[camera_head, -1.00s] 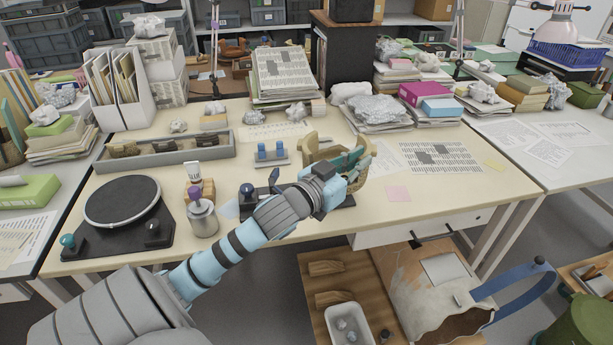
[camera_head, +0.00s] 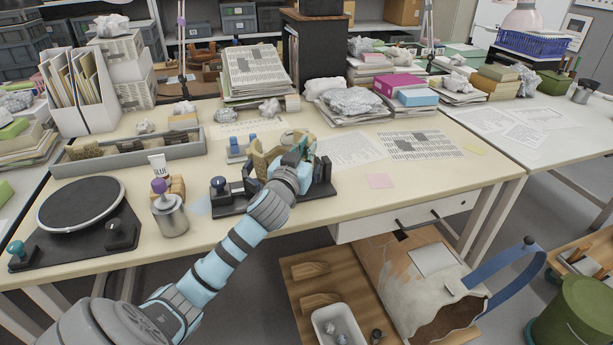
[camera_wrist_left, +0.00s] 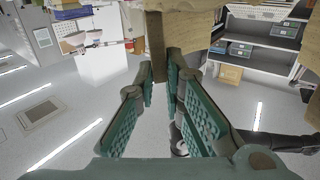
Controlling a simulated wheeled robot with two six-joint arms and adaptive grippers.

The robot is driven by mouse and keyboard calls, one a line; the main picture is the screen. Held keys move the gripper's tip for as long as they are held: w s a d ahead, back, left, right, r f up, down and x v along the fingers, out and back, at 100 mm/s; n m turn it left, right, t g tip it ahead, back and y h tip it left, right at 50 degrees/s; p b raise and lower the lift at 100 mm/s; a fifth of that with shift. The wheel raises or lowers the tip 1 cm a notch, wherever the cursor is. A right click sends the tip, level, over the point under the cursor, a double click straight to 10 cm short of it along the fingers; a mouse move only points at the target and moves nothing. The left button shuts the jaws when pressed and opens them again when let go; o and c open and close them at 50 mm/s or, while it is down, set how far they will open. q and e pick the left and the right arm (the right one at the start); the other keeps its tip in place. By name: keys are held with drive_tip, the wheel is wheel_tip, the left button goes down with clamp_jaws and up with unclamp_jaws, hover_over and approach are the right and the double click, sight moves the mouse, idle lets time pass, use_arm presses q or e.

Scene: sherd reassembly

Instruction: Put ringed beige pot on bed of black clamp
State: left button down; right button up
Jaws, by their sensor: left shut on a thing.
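The beige pot (camera_head: 262,160), with a jagged broken rim, is held by my left gripper (camera_head: 288,160) in the head view. In the left wrist view, the teal fingers of my left gripper (camera_wrist_left: 161,78) are closed on part of the pot (camera_wrist_left: 246,48). The black clamp (camera_head: 232,200) lies on the table with a blue-topped knob at its left end and dark upright jaws at its right. The pot is over the clamp; my gripper and arm hide much of the bed, so I cannot tell whether they touch. My right gripper is out of view.
Printed sheets (camera_head: 420,144) and a pink note (camera_head: 380,181) lie to the right.

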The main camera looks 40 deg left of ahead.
use_arm(q)
wheel_tip(320, 180, down, 5)
drive_tip(key=shift+s+b, duration=0.1)
drive_tip(key=shift+b, duration=1.1)
drive_tip(key=shift+f, duration=0.25)
drive_tip(key=shift+r, duration=0.1)
drive_tip(key=c, duration=1.7)
unclamp_jaws()
drive_tip(key=shift+s+d, duration=0.15)
drive_tip(key=shift+s, duration=0.05)
drive_tip(key=p+v, duration=0.2)
drive_tip(key=v, duration=0.9)
drive_tip(key=shift+s+d, duration=0.1)
drive_tip(key=shift+s, duration=0.2)
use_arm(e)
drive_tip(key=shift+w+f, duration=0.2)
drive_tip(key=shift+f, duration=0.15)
